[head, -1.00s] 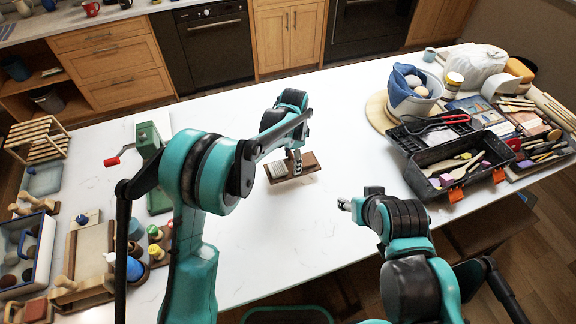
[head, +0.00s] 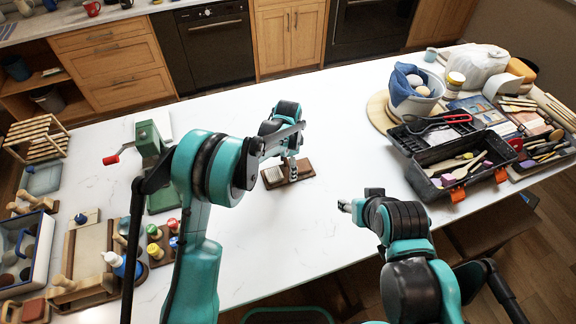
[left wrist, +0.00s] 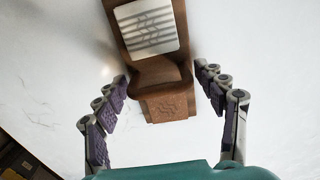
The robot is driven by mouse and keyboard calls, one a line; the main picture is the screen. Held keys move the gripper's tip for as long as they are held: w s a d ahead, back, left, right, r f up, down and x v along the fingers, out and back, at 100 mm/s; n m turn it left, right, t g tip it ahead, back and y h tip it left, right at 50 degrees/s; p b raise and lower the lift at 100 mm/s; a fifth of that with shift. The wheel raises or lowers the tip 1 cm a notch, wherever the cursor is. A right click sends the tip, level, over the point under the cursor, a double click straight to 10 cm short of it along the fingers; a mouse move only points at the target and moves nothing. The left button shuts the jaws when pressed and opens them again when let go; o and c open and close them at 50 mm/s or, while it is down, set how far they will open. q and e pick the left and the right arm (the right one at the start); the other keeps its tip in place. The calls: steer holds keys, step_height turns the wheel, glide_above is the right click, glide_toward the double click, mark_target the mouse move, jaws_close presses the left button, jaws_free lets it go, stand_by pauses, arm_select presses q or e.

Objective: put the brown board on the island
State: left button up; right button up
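The brown board (head: 303,168) lies on the white island (head: 345,130), near its middle. It carries a pale ridged plate on its left part. In the left wrist view, the board (left wrist: 160,75) shows its pale plate, a hollow and a carved square at the near end. My left gripper (head: 292,174) is over the board. In the left wrist view, its fingers (left wrist: 162,78) are spread to both sides of the board, with gaps between them and its edges. My right gripper (head: 345,206) is above the island's near side, away from the board; its fingers are too small to read.
A black toolbox (head: 455,167) with tools, a bucket (head: 412,100) with a blue cloth and a tool tray crowd the right. A green press (head: 150,145), a wooden rack (head: 36,138) and paint bottles stand at left. The island's middle around the board is clear.

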arm_select(q)
steer(key=shift+r, duration=0.15)
steer(key=shift+r, duration=0.25)
step_height(320, 180, up, 12)
steer(key=p, duration=0.2)
steer(key=s+a+r+n+t, duration=0.2)
steer(key=s+a+r+n, duration=0.15)
steer(key=a+r, duration=0.25)
steer(key=s+a+r+n+t, duration=0.2)
steer(key=s+a+r+n, duration=0.25)
steer(key=s+a, duration=0.35)
steer(key=s+a+f+n+t, duration=0.1)
steer(key=s+a+n, duration=0.1)
steer(key=s, duration=0.5)
steer(key=s+a+f+n+t, duration=0.1)
steer(key=s+a+n+t, duration=0.1)
steer(key=s, duration=0.5)
steer(key=shift+s+a+f+n, duration=0.15)
steer(key=shift+a+f+n, duration=0.15)
steer(key=shift+a+n, duration=0.75)
steer(key=shift+d, duration=0.2)
